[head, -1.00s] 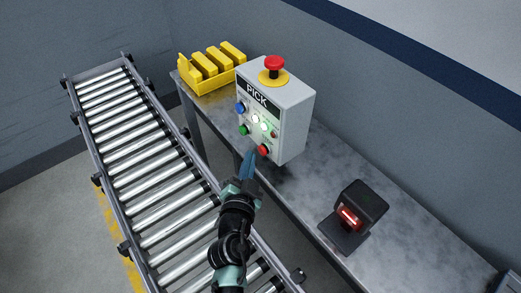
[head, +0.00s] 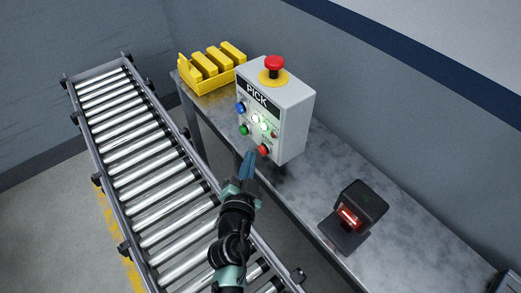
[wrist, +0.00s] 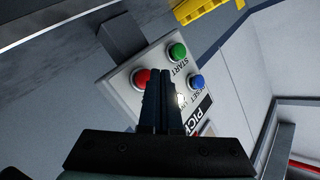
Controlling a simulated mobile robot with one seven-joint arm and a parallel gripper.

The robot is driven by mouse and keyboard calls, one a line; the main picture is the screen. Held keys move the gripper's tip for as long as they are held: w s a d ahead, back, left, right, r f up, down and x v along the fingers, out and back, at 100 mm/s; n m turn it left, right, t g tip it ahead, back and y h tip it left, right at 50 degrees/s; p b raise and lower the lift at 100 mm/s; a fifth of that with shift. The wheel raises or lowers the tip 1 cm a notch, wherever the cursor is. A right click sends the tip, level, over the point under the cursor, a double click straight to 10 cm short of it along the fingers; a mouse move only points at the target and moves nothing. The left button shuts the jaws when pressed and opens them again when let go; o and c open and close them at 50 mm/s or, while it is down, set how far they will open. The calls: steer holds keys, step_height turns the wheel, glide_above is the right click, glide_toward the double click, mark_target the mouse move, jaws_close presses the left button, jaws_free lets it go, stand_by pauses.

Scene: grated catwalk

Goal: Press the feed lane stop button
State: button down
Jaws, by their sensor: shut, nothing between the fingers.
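A grey control box (head: 295,112) labelled PICK stands on the metal bench. Its front carries a blue button (head: 240,107), a green button (head: 244,129), lit white lamps and a red button (head: 264,150) at the lower right; a red mushroom button (head: 274,63) sits on top. In the wrist view the red button (wrist: 141,77) is left of my fingers, the green START button (wrist: 177,52) beyond them and the blue button (wrist: 196,82) to the right. My gripper (head: 249,157) is shut and empty, just in front of and below the box's lower front. The red button's label is hidden in the wrist view.
A roller conveyor (head: 140,157) runs along the left, below the bench (head: 312,185). A yellow rack of yellow blocks (head: 212,68) stands behind the box. A dark scanner (head: 353,215) with a red light stands on the bench at right.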

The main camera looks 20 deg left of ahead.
steer(key=shift+w+d, duration=0.1)
stand_by(0.3)
steer(key=shift+w+d, duration=0.2)
steer(key=shift+w, duration=0.05)
steer(key=shift+w+d, duration=0.5)
steer(key=shift+w, duration=0.15)
stand_by(1.3)
steer(key=shift+s+a+b, duration=0.65)
steer(key=shift+s+a, duration=0.1)
steer(key=shift+s, duration=0.25)
steer(key=s+a+b, duration=0.1)
steer(key=s+b, duration=0.1)
steer(key=s+a+b, duration=0.1)
steer(key=s+a, duration=0.1)
steer(key=shift+b, duration=0.35)
